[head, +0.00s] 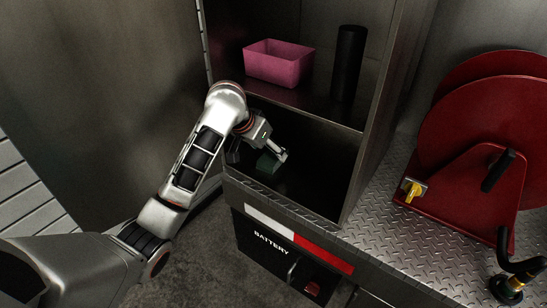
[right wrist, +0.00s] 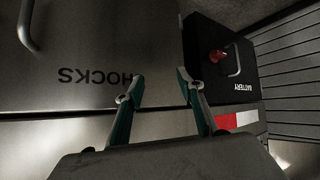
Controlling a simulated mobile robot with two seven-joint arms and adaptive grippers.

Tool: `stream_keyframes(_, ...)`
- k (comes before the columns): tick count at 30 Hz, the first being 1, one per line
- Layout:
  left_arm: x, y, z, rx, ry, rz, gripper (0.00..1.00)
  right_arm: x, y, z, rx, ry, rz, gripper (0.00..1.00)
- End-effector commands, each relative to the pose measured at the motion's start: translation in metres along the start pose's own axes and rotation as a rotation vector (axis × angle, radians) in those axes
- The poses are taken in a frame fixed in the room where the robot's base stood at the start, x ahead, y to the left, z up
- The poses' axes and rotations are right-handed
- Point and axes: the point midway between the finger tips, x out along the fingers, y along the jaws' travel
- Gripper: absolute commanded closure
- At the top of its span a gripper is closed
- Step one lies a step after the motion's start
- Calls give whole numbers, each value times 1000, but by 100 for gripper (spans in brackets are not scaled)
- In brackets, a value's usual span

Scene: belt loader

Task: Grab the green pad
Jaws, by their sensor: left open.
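The green pad (head: 267,164) is a small dark green block in the lower compartment of the open cabinet, near its left side. My left gripper (head: 260,155) is open and reaches into that compartment at the pad. One finger shows at the pad's upper right edge, the other to its left. I cannot tell whether they touch it. In the right wrist view, my right gripper (right wrist: 158,84) is open with nothing between its fingers. It faces a metal panel marked "CHOCKS", and the pad is not seen there.
A pink bin (head: 278,66) and a black cylinder (head: 348,62) stand on the shelf above. The cabinet's right wall (head: 378,100) bounds the compartment. A red hose reel (head: 475,150) stands on the tread plate at right. A black battery box (head: 275,258) is below.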

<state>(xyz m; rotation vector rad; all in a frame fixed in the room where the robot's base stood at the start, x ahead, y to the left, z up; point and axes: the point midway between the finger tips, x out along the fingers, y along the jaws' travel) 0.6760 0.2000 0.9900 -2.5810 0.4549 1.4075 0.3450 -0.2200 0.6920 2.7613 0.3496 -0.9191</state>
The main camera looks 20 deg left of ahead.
Motion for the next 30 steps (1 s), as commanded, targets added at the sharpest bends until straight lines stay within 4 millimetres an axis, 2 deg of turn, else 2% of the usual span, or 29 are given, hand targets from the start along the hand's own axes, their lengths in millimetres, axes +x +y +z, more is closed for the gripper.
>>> stream_keyframes(4,24,-4,1,-2,-4,0,37,0,0,0,0,-1,0,62)
stream_keyframes(9,40,-3,0,-1,-1,1,37,1,3,-2,-1,4,4,62)
stream_keyframes(17,43,-3,0,0,0,0,37,3,8,-6,-2,10,12,62)
stream_keyframes(22,43,-3,0,0,0,0,78,3,8,-6,-2,10,12,62)
stream_keyframes(30,43,-3,0,-1,0,0,78,2,7,-6,-1,9,10,62)
